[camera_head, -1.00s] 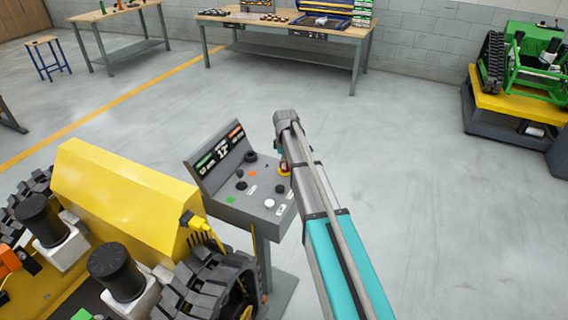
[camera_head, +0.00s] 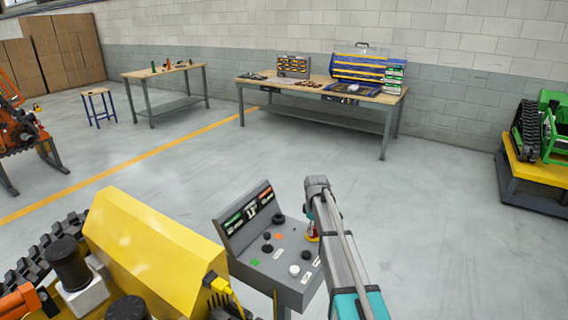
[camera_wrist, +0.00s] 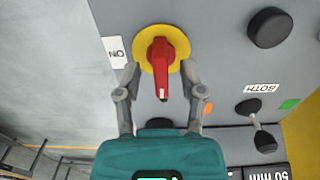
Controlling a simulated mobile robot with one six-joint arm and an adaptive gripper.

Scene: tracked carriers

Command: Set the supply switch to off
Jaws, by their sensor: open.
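The supply switch is a red rotary handle on a round yellow plate (camera_wrist: 161,50) on the grey control console (camera_head: 287,265). In the wrist view the red handle (camera_wrist: 160,66) points down the picture, toward my gripper.
The console also bears black knobs (camera_wrist: 270,27), a toggle lever (camera_wrist: 262,138) by a "BOTH" label, and a green patch (camera_wrist: 289,104). A yellow tracked carrier (camera_head: 150,245) stands close on the left. Workbenches (camera_head: 320,90) stand at the back.

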